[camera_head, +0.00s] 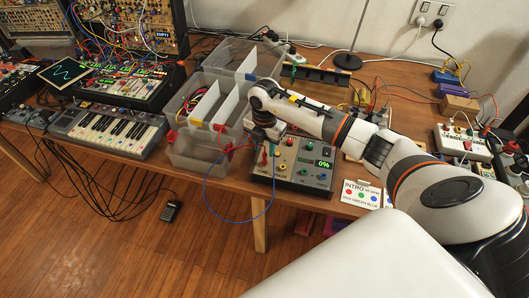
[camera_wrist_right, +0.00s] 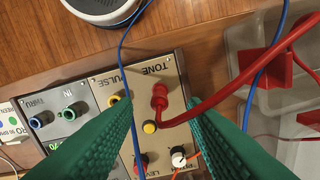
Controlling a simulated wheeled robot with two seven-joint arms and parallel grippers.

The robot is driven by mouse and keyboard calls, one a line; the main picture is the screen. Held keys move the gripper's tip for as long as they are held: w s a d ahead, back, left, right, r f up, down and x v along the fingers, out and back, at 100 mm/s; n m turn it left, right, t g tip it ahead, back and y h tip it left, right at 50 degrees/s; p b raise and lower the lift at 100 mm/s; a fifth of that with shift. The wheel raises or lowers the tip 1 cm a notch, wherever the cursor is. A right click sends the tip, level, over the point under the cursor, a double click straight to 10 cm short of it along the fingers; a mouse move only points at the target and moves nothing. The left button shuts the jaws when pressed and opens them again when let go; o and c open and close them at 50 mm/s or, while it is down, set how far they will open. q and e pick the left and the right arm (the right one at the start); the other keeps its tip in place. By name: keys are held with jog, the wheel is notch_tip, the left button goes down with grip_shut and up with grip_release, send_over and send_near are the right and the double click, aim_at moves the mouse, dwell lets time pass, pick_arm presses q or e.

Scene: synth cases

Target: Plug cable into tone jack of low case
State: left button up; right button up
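The low case (camera_head: 310,172) is a grey panel with knobs, jacks and a 0% display, at the table's front edge. In the right wrist view the case's panel (camera_wrist_right: 132,77) carries the TONE and PULSE labels. A red plug (camera_wrist_right: 160,97) on a red cable (camera_wrist_right: 225,97) stands at the jack under the TONE label; I cannot tell how deep it sits. My right gripper (camera_head: 264,142) is over the case's left part. In its wrist view the green fingers (camera_wrist_right: 160,90) are apart, with visible gaps beside the plug. My left gripper is not in view.
A thin blue cable (camera_head: 206,190) loops off the table edge and crosses the wrist view (camera_wrist_right: 122,62). Clear bins (camera_head: 185,140) stand left of the case. A keyboard (camera_head: 112,130) and a patched synth (camera_head: 130,80) stand farther left. A labelled card (camera_head: 360,193) lies right.

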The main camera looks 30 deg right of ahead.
aim_at(264, 153)
notch_tip(264, 153, up, 8)
jog(key=b, duration=0.1)
jog(key=shift+r, duration=0.15)
dwell(0.5)
